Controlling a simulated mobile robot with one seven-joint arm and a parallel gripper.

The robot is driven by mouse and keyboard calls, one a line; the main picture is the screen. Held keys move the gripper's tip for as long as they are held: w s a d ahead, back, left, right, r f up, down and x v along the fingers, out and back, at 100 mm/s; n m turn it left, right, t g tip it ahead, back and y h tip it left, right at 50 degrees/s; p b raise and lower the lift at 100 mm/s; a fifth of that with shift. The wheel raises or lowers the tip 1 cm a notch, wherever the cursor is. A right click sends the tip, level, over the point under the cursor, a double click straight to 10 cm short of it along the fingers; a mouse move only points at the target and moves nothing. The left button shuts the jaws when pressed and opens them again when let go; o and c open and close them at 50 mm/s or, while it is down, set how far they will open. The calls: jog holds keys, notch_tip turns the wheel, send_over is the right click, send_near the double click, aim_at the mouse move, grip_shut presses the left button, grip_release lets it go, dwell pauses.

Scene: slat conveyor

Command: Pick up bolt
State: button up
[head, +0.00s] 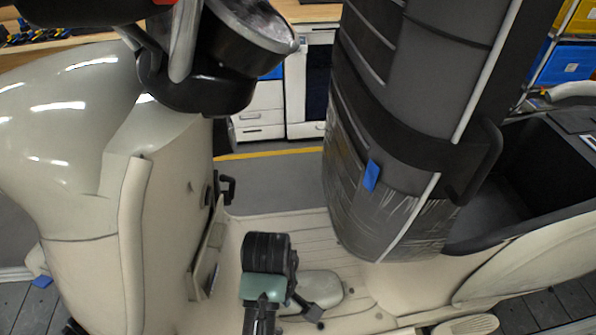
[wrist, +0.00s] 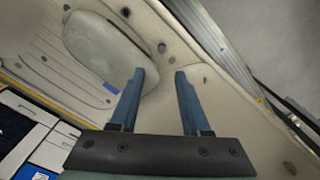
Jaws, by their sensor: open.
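My gripper (wrist: 160,73) is open in the wrist view, its two blue fingers apart with nothing between them. It is over the beige floor panel of a vehicle body. A small dark round spot (wrist: 162,47) shows on the panel just beyond the fingertips and may be a bolt head or a hole; I cannot tell which. Similar dark spots show along the panel, one beyond the right finger (wrist: 206,80). In the head view my dark wrist hangs low over the same floor panel, and the fingertips cannot be made out there.
A grey oval pad (wrist: 105,50) lies on the floor panel left of the fingers. In the head view, a tall dark seat back (head: 400,130) rises at the right and a beige front body (head: 70,180) stands at the left. White drawers (head: 260,110) stand behind.

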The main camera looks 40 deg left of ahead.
jog(key=f, duration=0.6)
jog(key=shift+s+f, duration=0.25)
jog(key=shift+d+f, duration=0.1)
jog(key=shift+f, duration=3.1)
grip_shut()
